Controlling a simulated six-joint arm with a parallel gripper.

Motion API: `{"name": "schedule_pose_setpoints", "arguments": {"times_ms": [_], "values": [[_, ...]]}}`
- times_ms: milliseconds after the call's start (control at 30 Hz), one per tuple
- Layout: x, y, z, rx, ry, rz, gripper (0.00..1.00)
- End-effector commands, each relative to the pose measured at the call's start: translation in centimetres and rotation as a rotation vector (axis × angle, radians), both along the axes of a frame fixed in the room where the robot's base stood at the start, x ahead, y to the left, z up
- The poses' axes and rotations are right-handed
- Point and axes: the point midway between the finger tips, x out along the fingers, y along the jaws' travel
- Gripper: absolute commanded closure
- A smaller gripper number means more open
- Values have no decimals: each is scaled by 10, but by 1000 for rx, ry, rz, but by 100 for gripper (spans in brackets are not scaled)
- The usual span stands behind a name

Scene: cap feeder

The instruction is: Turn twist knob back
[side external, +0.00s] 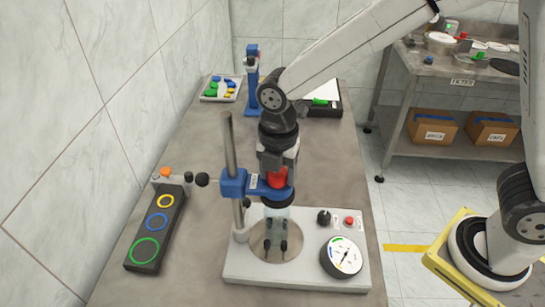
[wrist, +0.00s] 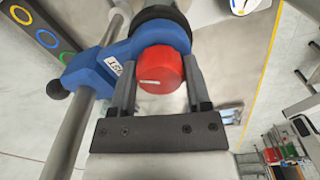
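The red twist knob (wrist: 160,70) sits on the blue arm (wrist: 97,68) of the stand; a white label is on that arm. A short white mark on the knob's top lies nearly level in the wrist view. The knob also shows below my gripper in the side view (side external: 277,179). My gripper (wrist: 160,63) is down over the knob, one finger on each side. The fingers lie very close to its sides; I cannot tell whether they press on it. A clear cylinder (side external: 277,228) stands below the blue arm.
The stand's white base (side external: 300,275) carries a dial gauge (side external: 341,257), a black knob (side external: 324,217) and a red button (side external: 349,221). A dark panel with coloured rings (side external: 171,204) lies at left. A blue stand (side external: 252,80) and a tray (side external: 206,97) are behind.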

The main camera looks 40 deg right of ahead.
Motion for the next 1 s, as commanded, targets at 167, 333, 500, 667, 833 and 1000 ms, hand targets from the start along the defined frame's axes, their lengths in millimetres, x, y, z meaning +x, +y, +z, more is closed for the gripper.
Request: {"name": "schedule_pose_setpoints", "arguments": {"times_ms": [167, 333, 500, 667, 833, 1000], "values": [[0, 0, 0, 0, 0, 1, 98], [0, 0, 0, 0, 0, 18, 100], [0, 0, 0, 0, 0, 106, 100], [0, 0, 0, 0, 0, 234, 100], [0, 0, 0, 0, 0, 370, 100], [0, 0, 0, 0, 0, 466, 30]]}}
